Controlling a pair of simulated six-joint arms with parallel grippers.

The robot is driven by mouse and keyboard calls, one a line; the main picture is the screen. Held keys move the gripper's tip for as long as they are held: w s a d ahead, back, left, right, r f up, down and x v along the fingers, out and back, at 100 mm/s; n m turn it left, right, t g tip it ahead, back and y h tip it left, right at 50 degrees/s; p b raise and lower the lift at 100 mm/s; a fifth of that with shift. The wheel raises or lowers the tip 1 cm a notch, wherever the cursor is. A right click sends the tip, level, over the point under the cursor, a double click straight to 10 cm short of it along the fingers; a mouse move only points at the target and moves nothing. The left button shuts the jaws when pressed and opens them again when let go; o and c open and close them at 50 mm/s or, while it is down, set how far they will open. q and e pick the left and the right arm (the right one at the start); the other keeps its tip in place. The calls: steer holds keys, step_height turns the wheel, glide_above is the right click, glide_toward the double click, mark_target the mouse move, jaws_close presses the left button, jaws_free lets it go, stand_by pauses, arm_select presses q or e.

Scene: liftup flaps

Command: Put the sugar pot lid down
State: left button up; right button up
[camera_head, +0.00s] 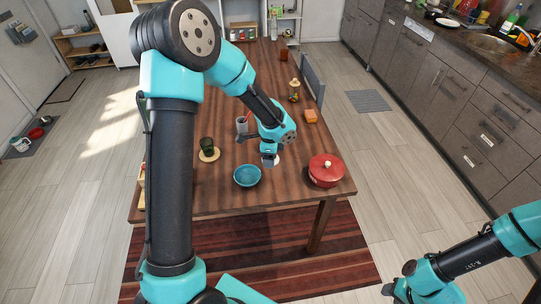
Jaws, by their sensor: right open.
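I cannot pick out the sugar pot lid with certainty. My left gripper (269,158) is low over the front part of the table, just behind and right of a teal bowl (247,176). It is small and partly dark, so I cannot tell whether it holds anything. A small whitish thing (278,161) shows right beside it, partly hidden. A red pot (326,172) with its red lid on and a pale knob stands to the right. My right gripper (390,289) is open and empty at the lower right, away from the table.
The wooden table (219,194) also bears a dark green cup on a tan saucer (209,155), a grey cup (242,125) with a red stick, an orange block (310,116) and a yellowish jar (294,91). My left arm hides the table's left part. The front edge is clear.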

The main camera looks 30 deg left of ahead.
arm_select(q)
steer(key=s+d+f+m, duration=0.4)
steer(key=s+d+m, duration=0.3)
steer(key=d+m, duration=0.1)
steer(key=shift+s+d+f+m, duration=0.25)
steer(key=shift+d+f+m, duration=0.1)
steer(key=shift+d, duration=0.45)
steer(key=shift+w, duration=0.1)
glide_above(285, 168)
steer(key=shift+s+d+f, duration=0.1)
steer(key=shift+s+f, duration=0.25)
steer(key=shift+f, duration=0.35)
steer(key=shift+w, duration=0.3)
steer(key=shift+f, duration=1.8)
steer(key=shift+f, duration=0.1)
